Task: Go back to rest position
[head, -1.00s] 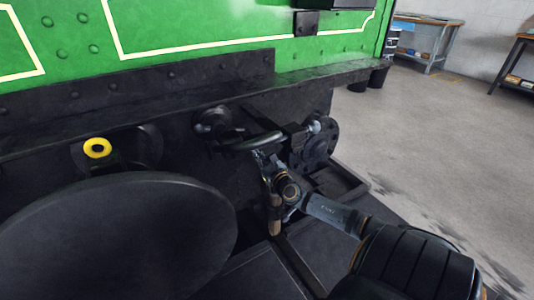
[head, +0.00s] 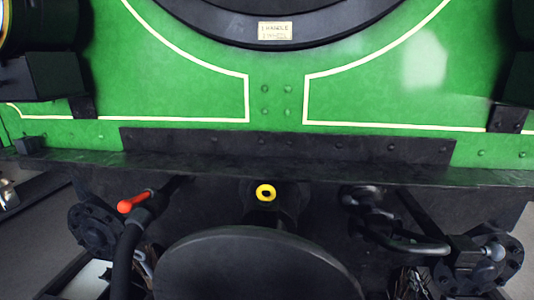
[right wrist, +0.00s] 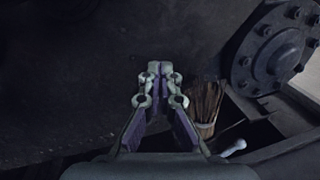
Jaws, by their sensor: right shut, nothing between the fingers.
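In the right wrist view, my right gripper (right wrist: 160,70) is shut, with its fingertips together and nothing between them. It is in front of a dark surface, to the left of a round bolted flange (right wrist: 276,50). A bristly brown bundle, like a brush (right wrist: 205,103), shows just right of the fingers; I cannot tell whether they touch. In the head view, the right gripper cannot be made out clearly near the bottom edge. My left gripper is not in view.

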